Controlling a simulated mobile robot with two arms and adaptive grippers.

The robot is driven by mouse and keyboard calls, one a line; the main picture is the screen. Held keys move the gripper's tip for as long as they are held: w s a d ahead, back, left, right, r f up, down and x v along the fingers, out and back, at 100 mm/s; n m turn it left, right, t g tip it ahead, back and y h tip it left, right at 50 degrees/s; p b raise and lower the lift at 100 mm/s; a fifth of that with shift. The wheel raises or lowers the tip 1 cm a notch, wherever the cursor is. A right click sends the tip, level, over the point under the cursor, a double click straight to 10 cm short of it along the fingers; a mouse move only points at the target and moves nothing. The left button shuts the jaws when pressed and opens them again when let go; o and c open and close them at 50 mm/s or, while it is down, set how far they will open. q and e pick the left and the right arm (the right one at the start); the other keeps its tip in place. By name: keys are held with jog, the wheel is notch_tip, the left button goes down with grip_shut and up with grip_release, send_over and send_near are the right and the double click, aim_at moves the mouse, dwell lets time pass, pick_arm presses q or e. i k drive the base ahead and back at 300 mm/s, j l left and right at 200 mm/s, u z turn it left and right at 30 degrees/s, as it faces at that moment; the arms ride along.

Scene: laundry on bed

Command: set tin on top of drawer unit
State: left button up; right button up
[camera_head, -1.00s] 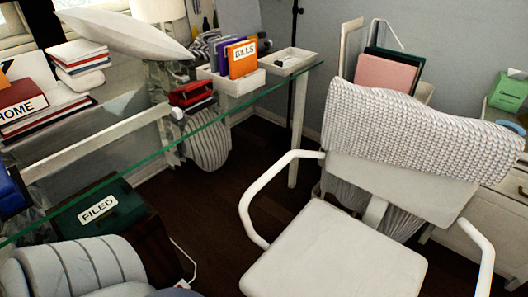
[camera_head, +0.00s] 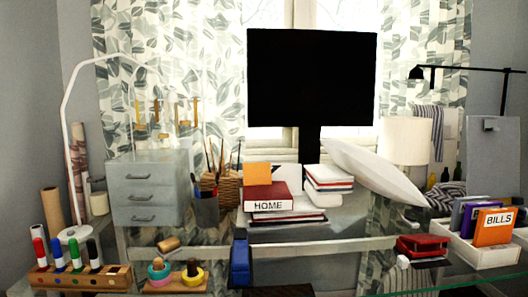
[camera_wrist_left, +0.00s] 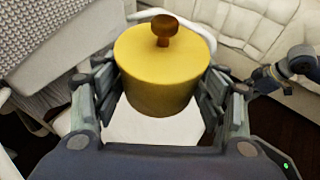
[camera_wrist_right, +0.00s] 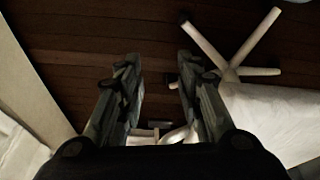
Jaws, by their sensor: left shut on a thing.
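The tin (camera_wrist_left: 160,70) is yellow and round, with a brown knob on its lid. In the left wrist view it sits upright between the fingers of my left gripper (camera_wrist_left: 162,84), which is shut on its sides. The drawer unit (camera_head: 147,190) is a small grey block with three drawers on the left of the desk in the head view. Its top face looks bare. My right gripper (camera_wrist_right: 158,68) is open and empty above a dark wooden floor. Neither gripper nor the tin shows in the head view.
A white curved lamp arm (camera_head: 68,125) rises left of the drawer unit. A pen cup (camera_head: 206,210) stands close on its right. Marker pens in a wooden rack (camera_head: 80,277) and stacking rings (camera_head: 175,280) are in front. A dark monitor (camera_head: 312,78) stands behind books.

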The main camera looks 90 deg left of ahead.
aim_at(153, 160)
jog(key=k+u, duration=0.25)
jog(key=k+j+u, duration=0.25)
jog(key=k+u, duration=0.1)
jog(key=u, duration=1.65)
